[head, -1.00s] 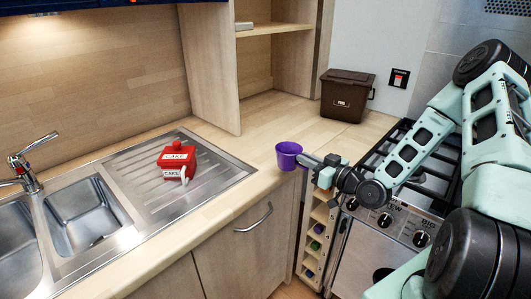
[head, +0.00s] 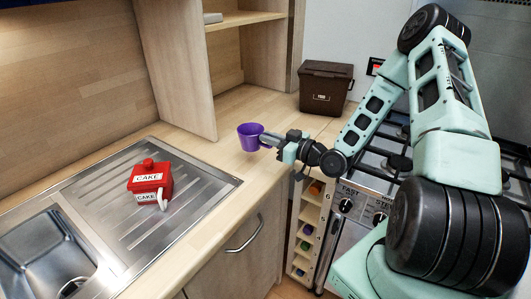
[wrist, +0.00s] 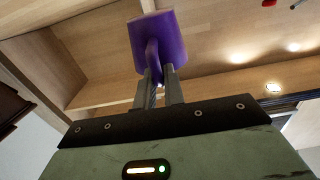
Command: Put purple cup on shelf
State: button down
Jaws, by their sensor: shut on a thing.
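The purple cup (head: 250,137) is held upright just above the wooden counter, near the front edge of the corner in the head view. My gripper (head: 268,140) is shut on it from the right. In the wrist view the cup (wrist: 160,38) shows ahead of the fingers, and my gripper (wrist: 158,78) is closed on its handle. The wooden shelf unit (head: 216,75) stands on the counter behind and above the cup. Its shelf board (head: 246,19) shows at the top of the head view, with a small grey item on it at the left.
A red cake tin (head: 150,180) sits on the steel drainer (head: 105,215) at left. A brown bin (head: 326,88) stands at the back of the counter. The hob (head: 390,150) is at right. The counter below the shelf is clear.

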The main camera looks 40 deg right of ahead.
jog(key=shift+f+p, duration=0.4)
jog(key=shift+f, duration=2.4)
jog(key=shift+f, duration=0.1)
jog(key=c, duration=1.5)
grip_release()
